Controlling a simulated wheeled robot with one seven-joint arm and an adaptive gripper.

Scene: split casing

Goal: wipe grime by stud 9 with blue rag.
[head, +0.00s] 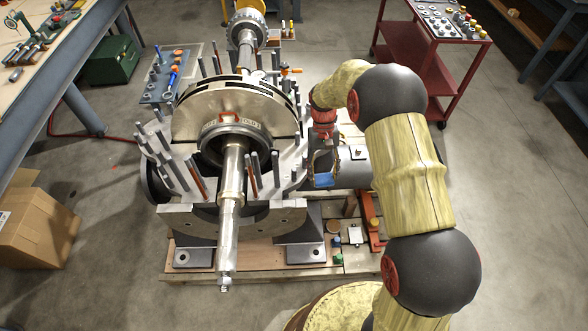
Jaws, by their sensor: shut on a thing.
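My gripper (323,160) is to the right of the split casing (285,215), beside its right flange. It points down and is shut on the blue rag (323,180), a small blue patch below the fingers. Upright studs (302,151) line the casing's flange, several close to the gripper on its left. I cannot read any stud numbers, so I cannot tell which is stud 9. No grime can be made out at this size. Whether the rag touches the casing is unclear.
A steel shaft (231,190) runs through the casing. The casing stands on a wooden pallet (190,265) with small parts at its right. A red cart (414,58) is at the back right, a cardboard box (35,225) at the left. The floor at right is clear.

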